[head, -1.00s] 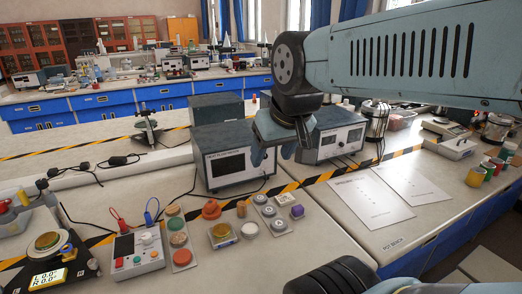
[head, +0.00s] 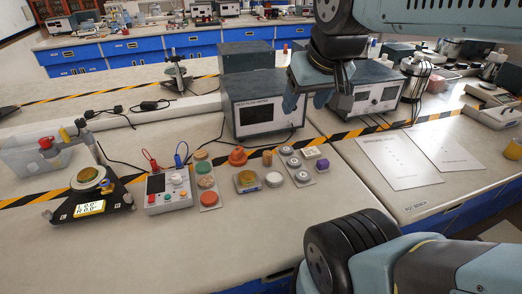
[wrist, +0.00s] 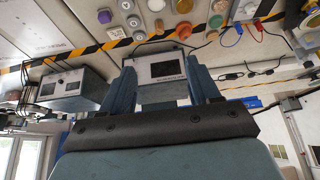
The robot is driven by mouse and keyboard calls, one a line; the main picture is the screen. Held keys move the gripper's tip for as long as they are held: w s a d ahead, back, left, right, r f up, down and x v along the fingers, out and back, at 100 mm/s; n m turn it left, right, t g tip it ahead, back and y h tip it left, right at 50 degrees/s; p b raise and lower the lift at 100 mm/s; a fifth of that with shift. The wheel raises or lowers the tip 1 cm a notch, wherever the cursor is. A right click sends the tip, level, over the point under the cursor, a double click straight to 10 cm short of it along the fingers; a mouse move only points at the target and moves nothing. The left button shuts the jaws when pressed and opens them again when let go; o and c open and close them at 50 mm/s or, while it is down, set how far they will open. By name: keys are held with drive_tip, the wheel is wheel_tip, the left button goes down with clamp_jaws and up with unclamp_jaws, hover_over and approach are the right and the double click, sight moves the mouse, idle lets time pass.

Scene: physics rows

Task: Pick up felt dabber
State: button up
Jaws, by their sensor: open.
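I cannot tell for sure which item is the felt dabber. Small candidates stand in a cluster on the bench: a short tan cylinder (head: 267,158), an orange stepped knob (head: 237,156) and a purple piece (head: 322,165). The orange knob (wrist: 184,31) and purple piece (wrist: 105,16) also show in the wrist view. My gripper (head: 307,101) is open and empty, fingers pointing down, in front of the heat flow meter box in the head view and apart from the cluster. In the wrist view both fingers (wrist: 165,70) stand wide apart with nothing between them.
The meter box (head: 264,105) and a second box (head: 368,97) stand behind the cluster. Left are a control box (head: 168,192), a disc tray (head: 206,182) and a scale-like device (head: 90,205). Paper sheets (head: 398,160) lie right. The front bench is clear.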

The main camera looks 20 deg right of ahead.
drive_tip(key=shift+o, duration=0.5)
drive_tip(key=shift+w, duration=0.1)
drive_tip(key=m+g, duration=0.3)
drive_tip(key=g, duration=0.3)
hover_over(268, 153)
wheel_tip(268, 153, down, 19)
wheel_tip(268, 153, down, 9)
drive_tip(key=shift+d, duration=0.1)
drive_tip(key=shift+f, duration=2.55)
